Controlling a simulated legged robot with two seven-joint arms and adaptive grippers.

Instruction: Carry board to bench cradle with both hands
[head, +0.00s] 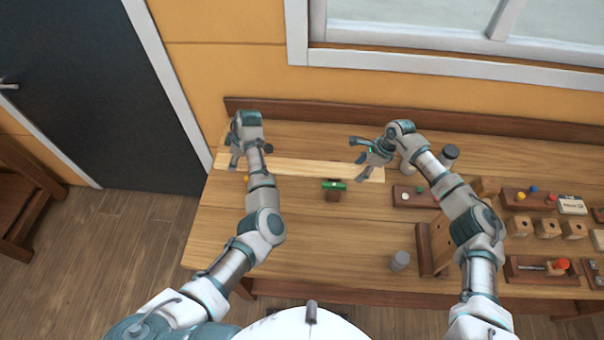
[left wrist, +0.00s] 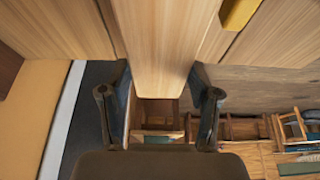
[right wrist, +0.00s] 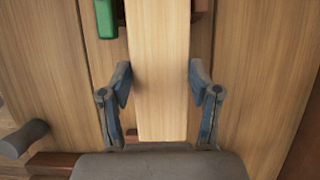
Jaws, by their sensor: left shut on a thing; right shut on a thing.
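A long pale board (head: 310,168) lies lengthwise across the back left of the bench in the head view. My left gripper (head: 238,156) is shut on it near its left end; the left wrist view shows the board (left wrist: 160,45) between the fingers. My right gripper (head: 359,150) is shut on it near its right end; the right wrist view shows the board (right wrist: 160,70) between the fingertips. A brown block with a green top (head: 333,186) stands just in front of the board. I cannot tell which part is the cradle, or the board's height over the bench.
The wooden bench (head: 300,240) is clear at its front left. A grey cylinder (head: 399,260) and an upright wooden piece (head: 435,248) stand front right. Trays and drilled blocks (head: 520,228) fill the right side. A small yellow piece (left wrist: 240,12) shows near the board.

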